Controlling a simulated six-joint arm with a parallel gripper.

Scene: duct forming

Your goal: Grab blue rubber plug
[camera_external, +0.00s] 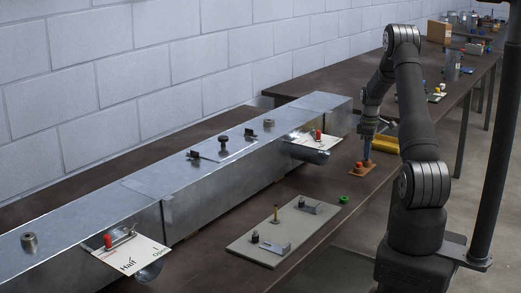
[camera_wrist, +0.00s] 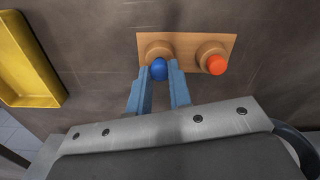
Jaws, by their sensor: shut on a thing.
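The blue rubber plug (camera_wrist: 159,69) sits at the left round seat of a small wooden block in the wrist view. My gripper (camera_wrist: 160,72) has its two blue fingers on either side of the plug, shut on it. In the external view my gripper (camera_external: 367,158) points down at the wooden block (camera_external: 361,171) on the dark table, and the blue plug is hidden there. The plug's lower part is hidden, so I cannot tell whether it is still seated.
A red-orange plug (camera_wrist: 216,65) stands in the block's other seat, close to my right finger. A yellow tray (camera_wrist: 27,62) lies to the left. In the external view a metal duct (camera_external: 215,165) runs along the wall, and a grey plate (camera_external: 287,228) with small parts lies in front.

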